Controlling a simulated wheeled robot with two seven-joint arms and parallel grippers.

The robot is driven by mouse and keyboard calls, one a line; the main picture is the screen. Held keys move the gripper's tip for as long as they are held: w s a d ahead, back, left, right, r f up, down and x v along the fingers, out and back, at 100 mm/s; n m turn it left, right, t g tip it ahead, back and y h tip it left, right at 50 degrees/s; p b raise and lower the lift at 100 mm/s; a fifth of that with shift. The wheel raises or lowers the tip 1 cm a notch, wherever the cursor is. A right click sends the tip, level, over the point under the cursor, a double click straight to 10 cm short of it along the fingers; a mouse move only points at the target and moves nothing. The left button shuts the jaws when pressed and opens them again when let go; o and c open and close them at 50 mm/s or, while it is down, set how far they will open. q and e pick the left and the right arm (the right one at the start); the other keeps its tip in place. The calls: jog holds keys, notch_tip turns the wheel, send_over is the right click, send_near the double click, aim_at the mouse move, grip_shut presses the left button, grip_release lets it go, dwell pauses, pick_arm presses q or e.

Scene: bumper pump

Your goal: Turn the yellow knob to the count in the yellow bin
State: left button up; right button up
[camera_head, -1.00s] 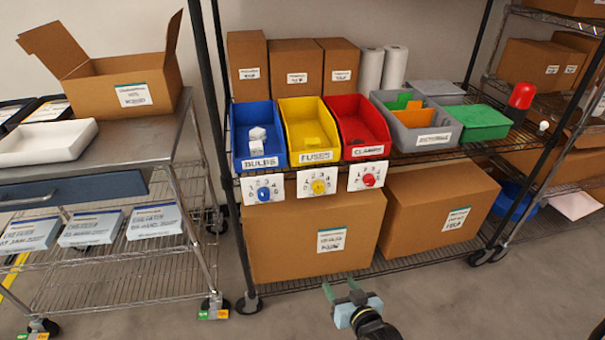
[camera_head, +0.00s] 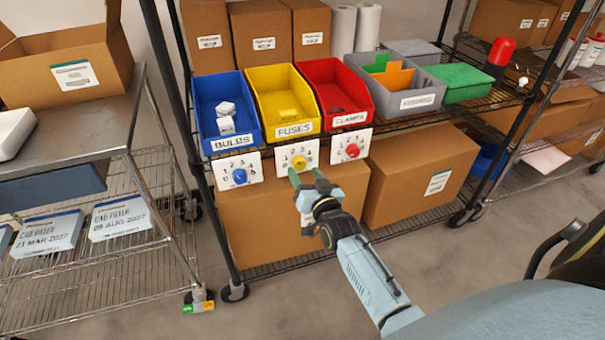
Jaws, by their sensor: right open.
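The yellow knob (camera_head: 298,162) sits on a white dial plate (camera_head: 284,157) with printed numbers, below the yellow bin. The yellow bin (camera_head: 261,83), labelled FUSES, stands on the shelf between the blue and red bins. Something small and yellow (camera_head: 288,113) lies in it near the front; I cannot tell exactly how many pieces. My right gripper (camera_head: 306,177) is open and empty, its green-tipped fingers just below and in front of the yellow knob. I cannot tell whether they touch the plate. My left gripper is not in view.
The blue knob (camera_head: 239,176) and red knob (camera_head: 352,150) sit on plates either side. The blue bin (camera_head: 207,90) holds white pieces; the red bin (camera_head: 318,71) stands right. Cardboard boxes (camera_head: 262,235) fill the shelf below. A metal cart (camera_head: 105,140) stands left.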

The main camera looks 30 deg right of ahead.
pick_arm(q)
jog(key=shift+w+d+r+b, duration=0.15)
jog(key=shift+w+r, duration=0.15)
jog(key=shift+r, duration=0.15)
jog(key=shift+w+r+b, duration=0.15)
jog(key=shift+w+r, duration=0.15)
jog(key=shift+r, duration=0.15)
pick_arm(e)
jog(key=shift+w+d, duration=0.25)
jog(key=shift+w, duration=1)
jog(key=c, duration=1)
jog(key=n+p, duration=0.3)
jog(key=n, duration=0.2)
jog(key=shift+g, duration=0.3)
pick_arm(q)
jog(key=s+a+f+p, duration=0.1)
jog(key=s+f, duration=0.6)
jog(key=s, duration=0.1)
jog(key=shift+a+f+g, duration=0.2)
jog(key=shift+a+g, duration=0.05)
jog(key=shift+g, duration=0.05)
pick_arm(e)
jog(key=shift+n, duration=1.4)
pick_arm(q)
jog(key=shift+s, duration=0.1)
